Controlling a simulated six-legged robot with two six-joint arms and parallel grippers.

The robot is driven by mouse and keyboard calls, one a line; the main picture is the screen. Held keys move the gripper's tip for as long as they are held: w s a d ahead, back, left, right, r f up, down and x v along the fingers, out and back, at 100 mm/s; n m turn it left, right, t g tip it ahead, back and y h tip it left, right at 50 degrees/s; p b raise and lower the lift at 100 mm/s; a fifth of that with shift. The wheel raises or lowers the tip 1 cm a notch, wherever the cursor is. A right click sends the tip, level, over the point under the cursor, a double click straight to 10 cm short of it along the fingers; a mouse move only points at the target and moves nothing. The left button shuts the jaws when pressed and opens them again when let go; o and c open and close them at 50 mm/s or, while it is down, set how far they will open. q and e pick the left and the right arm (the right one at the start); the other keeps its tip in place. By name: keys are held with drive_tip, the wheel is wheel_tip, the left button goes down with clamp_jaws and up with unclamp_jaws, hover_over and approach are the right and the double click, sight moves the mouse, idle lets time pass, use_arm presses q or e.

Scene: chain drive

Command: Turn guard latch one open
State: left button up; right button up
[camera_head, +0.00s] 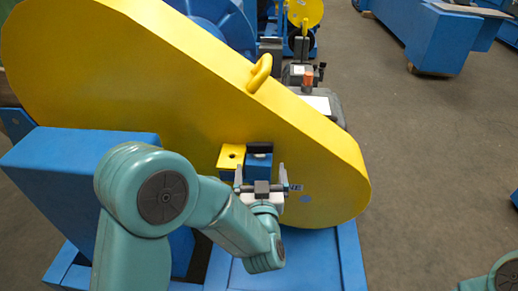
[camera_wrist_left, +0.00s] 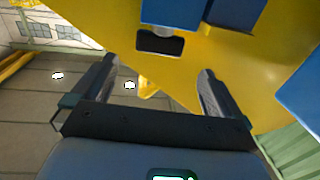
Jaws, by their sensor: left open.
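The large yellow chain guard (camera_head: 140,60) fills the left and middle of the head view. A latch with a black bar (camera_head: 259,148) above a blue block (camera_head: 258,162) sits on its face, beside a yellow bracket (camera_head: 231,157). No label tells which latch this is. My left gripper (camera_head: 260,175) is open, with its fingertips just below the blue block and seemingly to either side of it. In the left wrist view, the open fingers (camera_wrist_left: 155,80) have nothing between them, and a black part (camera_wrist_left: 160,43) under a blue block (camera_wrist_left: 172,11) lies beyond.
A yellow handle (camera_head: 261,72) stands out from the guard's upper edge. A blue base frame (camera_head: 351,255) lies below the guard. A grey motor-like unit (camera_head: 322,101) stands behind it.

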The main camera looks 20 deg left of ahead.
sight(260, 150)
use_arm(q)
drive_tip(key=b+x, duration=0.1)
drive_tip(key=x, duration=0.9)
